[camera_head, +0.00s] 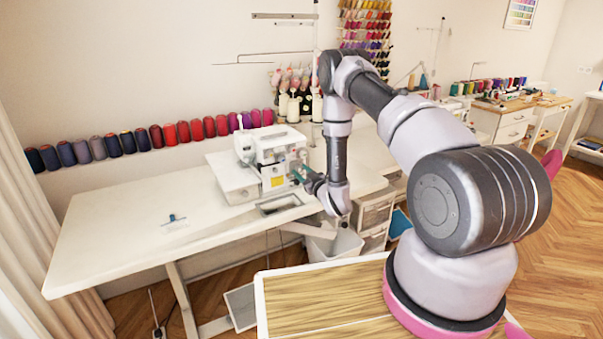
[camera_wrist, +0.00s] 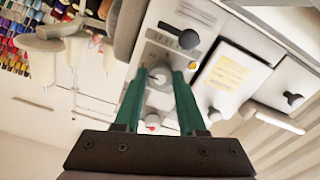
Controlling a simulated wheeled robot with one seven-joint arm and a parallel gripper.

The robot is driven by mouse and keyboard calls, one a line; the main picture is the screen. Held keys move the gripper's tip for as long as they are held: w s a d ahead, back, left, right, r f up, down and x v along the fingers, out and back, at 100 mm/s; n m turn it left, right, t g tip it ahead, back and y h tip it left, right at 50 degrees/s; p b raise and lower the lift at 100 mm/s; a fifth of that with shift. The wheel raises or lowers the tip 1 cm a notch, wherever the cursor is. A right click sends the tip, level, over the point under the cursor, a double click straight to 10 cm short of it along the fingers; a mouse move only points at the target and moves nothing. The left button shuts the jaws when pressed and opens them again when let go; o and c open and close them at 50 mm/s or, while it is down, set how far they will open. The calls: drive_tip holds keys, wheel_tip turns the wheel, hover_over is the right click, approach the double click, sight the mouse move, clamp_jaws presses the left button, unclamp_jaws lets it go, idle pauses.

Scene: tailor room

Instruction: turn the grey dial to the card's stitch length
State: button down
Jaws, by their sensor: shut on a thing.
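The white sewing machine (camera_head: 268,150) stands on the white table, and my gripper (camera_head: 298,172) reaches its right side. In the wrist view, my gripper's two green fingers (camera_wrist: 160,76) are shut on the grey dial (camera_wrist: 158,80), one fingertip on each side of it. The dial's markings are too small and blurred to read. A pale yellow card (camera_wrist: 219,78) with printed lines shows on the machine to the right of the fingers. The card also shows in the head view (camera_head: 274,182) on the machine's front. Its text is not legible.
A black knob (camera_wrist: 188,39) sits close above the fingertips in the wrist view. The white table (camera_head: 130,225) is mostly clear on the left, with a small blue-topped item (camera_head: 174,219) on it. Thread spools (camera_head: 170,135) line the wall behind. A bin (camera_head: 335,245) stands below.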

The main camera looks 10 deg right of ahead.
drive_tip(key=n, duration=0.4)
drive_tip(key=shift+n, duration=2)
drive_tip(key=shift+c, duration=2.4)
unclamp_jaws()
drive_tip(key=shift+s, duration=0.15)
drive_tip(key=v, duration=1)
drive_tip(key=shift+s, duration=0.3)
drive_tip(key=shift+d, duration=0.1)
